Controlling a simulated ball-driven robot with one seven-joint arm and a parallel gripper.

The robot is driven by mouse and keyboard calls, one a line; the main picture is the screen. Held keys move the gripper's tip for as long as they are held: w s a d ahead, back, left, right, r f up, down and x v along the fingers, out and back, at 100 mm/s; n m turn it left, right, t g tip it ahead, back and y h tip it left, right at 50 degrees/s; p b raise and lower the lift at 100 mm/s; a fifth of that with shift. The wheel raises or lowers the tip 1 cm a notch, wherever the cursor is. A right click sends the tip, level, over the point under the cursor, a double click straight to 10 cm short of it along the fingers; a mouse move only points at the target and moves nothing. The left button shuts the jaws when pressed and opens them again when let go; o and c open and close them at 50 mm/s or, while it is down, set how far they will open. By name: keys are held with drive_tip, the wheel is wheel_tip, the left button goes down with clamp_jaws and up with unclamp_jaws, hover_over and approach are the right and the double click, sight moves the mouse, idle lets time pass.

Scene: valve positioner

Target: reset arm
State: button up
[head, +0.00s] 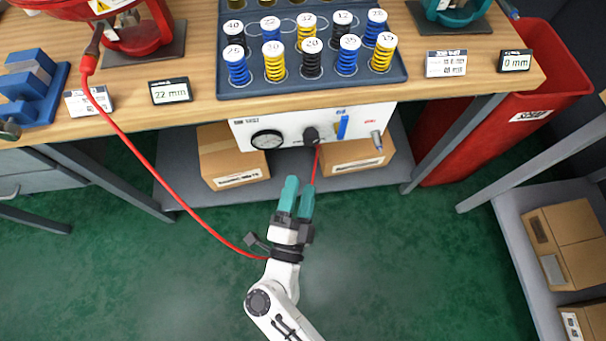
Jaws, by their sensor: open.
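My gripper (298,184) has teal fingers and is at the end of my white arm. It is open and empty, with a narrow gap between the fingers. It points away from me, up the picture, over the green floor, below and apart from the white control panel (247,132) under the table's front edge. The panel carries a round gauge (267,139), a black knob (311,136) with a red hose below it, a blue lever (343,127) and a metal fitting (377,139).
A wooden workbench (190,120) holds a dark tray (400,75) of numbered springs, a blue vise (35,85) and a red device (135,30). A red hose (165,178) loops down past my gripper's left. A red bin (455,145) stands right. Boxes (215,150) sit on the lower shelf.

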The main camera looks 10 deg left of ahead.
drive_tip(key=shift+r, duration=0.1)
idle(0.6)
drive_tip(key=w+a+r+n+g+y+p, duration=0.1)
drive_tip(key=w+r+n+y+p, duration=0.25)
drive_tip(key=r+n+y, duration=0.4)
drive_tip(key=s+d+f+n+g+p, duration=0.2)
drive_tip(key=d+n+g, duration=0.2)
drive_tip(key=d+g, duration=0.3)
drive_tip(key=s+d+f+n+g+p, duration=0.1)
drive_tip(key=s+d+n+g+p, duration=0.25)
drive_tip(key=d, duration=0.55)
drive_tip(key=s+d+r+m+g+h+p, duration=0.1)
drive_tip(key=s+d+g+h, duration=0.5)
drive_tip(key=s+d, duration=0.8)
drive_tip(key=d+r+m+g, duration=0.1)
drive_tip(key=d, duration=0.1)
drive_tip(key=shift+d+r+g, duration=0.2)
drive_tip(key=shift+d+g, duration=0.15)
drive_tip(key=shift+d, duration=0.05)
